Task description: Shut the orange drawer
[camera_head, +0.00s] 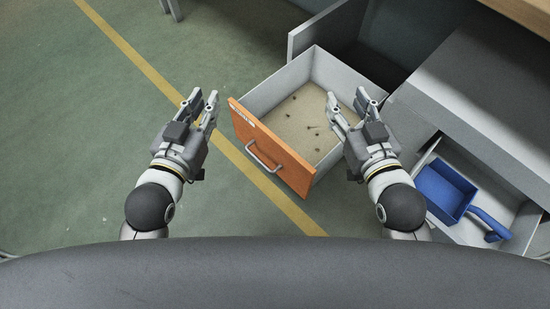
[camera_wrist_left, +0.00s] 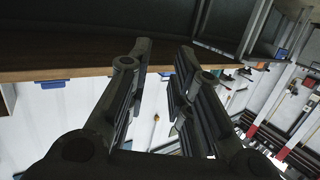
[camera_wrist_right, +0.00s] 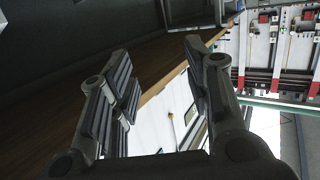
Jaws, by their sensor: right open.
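The orange drawer (camera_head: 270,148) stands pulled out from the grey cabinet, with an orange front, a metal handle (camera_head: 263,157) and a white label. Its inside (camera_head: 300,112) has a beige bottom with several small dark bits on it. My left gripper (camera_head: 203,101) is open and empty, left of the drawer front and apart from it. My right gripper (camera_head: 348,104) is open and empty, over the drawer's right side wall. The left wrist view shows the left fingers (camera_wrist_left: 165,62) spread with nothing between them; the right wrist view shows the same for the right fingers (camera_wrist_right: 158,70).
A second open drawer (camera_head: 515,215) at right holds a blue dustpan-like tray (camera_head: 443,192) with a blue handle. The grey cabinet (camera_head: 480,90) stands behind it. A grey panel (camera_head: 320,27) stands behind the orange drawer. The green floor (camera_head: 80,140) with a yellow line is clear at left.

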